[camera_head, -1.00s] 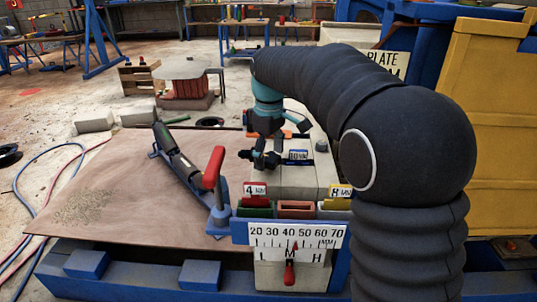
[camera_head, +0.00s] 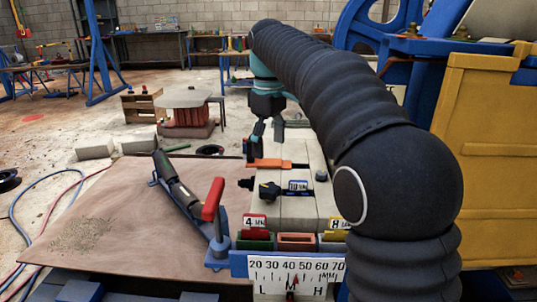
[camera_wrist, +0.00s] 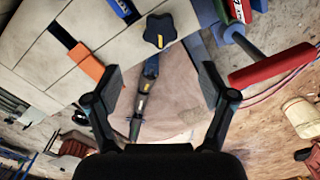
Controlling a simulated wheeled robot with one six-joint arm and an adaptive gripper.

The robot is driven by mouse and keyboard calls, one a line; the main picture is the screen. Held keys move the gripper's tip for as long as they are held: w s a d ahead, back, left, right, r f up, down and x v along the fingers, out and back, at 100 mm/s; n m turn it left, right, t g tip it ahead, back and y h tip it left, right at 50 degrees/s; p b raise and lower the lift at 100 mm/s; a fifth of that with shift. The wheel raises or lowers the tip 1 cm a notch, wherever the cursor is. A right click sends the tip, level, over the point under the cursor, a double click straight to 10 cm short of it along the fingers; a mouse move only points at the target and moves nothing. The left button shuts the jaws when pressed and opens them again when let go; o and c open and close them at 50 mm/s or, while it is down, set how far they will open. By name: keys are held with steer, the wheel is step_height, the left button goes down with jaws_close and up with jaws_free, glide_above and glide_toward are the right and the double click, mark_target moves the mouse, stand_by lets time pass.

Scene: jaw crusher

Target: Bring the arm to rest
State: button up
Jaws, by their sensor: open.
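My black, ribbed arm (camera_head: 340,85) arches over the pale block (camera_head: 298,208) from the right. My gripper (camera_head: 265,143) hangs from its far end, fingers pointing down, above the block's far part. In the wrist view my gripper (camera_wrist: 160,84) has its two fingers spread wide with nothing between them.
A red-handled lever (camera_head: 213,198) stands left of the block. A scale plate (camera_head: 297,268) is in front, below 4 MM and 8 MM labels. A dark cylinder (camera_head: 178,182) lies on the brown sheet (camera_head: 95,215). Yellow and blue machinery (camera_head: 490,170) fills the right side.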

stand_by(0.3)
steer(key=s+d+f+m+t, duration=0.1)
steer(key=s+d+m+t, duration=0.2)
steer(key=s+d+m, duration=0.6)
steer(key=s+d+f+m+t, duration=0.1)
steer(key=s+d+f, duration=0.2)
steer(key=s+f, duration=0.3)
steer(key=s+d+f+m+t, duration=0.1)
steer(key=s+d+f, duration=0.3)
steer(key=s, duration=0.9)
step_height(320, 180, down, 3)
steer(key=shift+d+f+m+t, duration=0.2)
steer(key=shift+m+t, duration=0.1)
steer(key=shift+m, duration=0.1)
